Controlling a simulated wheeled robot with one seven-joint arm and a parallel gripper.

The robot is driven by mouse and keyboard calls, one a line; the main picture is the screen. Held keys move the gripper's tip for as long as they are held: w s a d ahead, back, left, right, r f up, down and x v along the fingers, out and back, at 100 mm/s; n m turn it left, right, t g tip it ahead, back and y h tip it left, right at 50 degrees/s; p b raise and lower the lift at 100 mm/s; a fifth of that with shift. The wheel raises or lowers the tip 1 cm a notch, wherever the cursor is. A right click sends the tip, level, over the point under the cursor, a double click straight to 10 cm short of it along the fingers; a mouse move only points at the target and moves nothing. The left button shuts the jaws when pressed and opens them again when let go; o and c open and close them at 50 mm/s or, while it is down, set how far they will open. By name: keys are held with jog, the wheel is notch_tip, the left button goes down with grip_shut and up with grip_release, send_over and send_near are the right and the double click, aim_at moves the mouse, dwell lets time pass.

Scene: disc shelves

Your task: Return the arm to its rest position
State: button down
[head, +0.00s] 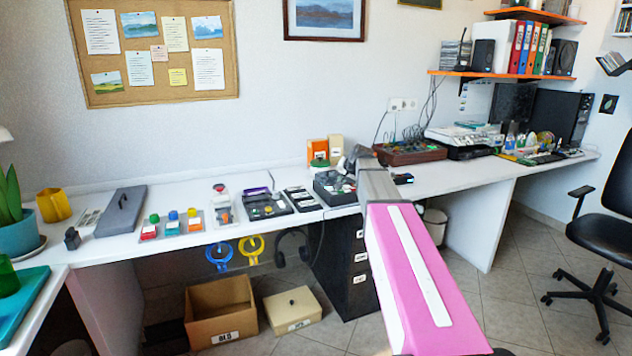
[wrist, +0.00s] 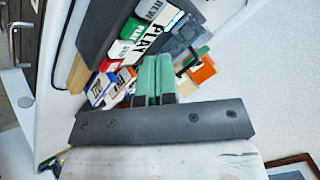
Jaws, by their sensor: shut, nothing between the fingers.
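My pink and white arm reaches from the lower right of the head view toward the long white desk (head: 420,181). My gripper (wrist: 155,62) shows in the wrist view as two green fingers pressed together on a dark bar, with nothing between them. In the head view the far end of my arm is over the desk's back part, beside a dark device with knobs (head: 333,187); the fingers are hard to make out there.
An orange box (head: 317,152) and a beige box (head: 336,146) stand by the wall near my arm's end. Black drawers (head: 356,265) stand below. Large labelled keys (wrist: 140,35) fill the wrist view's top. A chair (head: 605,235) stands right.

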jog(key=s+f+n+g+h, duration=0.1)
jog(key=s+f+g, duration=0.3)
jog(key=s+f, duration=1)
jog(key=s+f+n+g+h, duration=0.2)
jog(key=s+f, duration=1.2)
jog(key=s, duration=0.7)
jog(key=shift+s+a+f+n+g, duration=0.2)
jog(key=shift+n+g, duration=0.3)
jog(key=shift+g, duration=0.4)
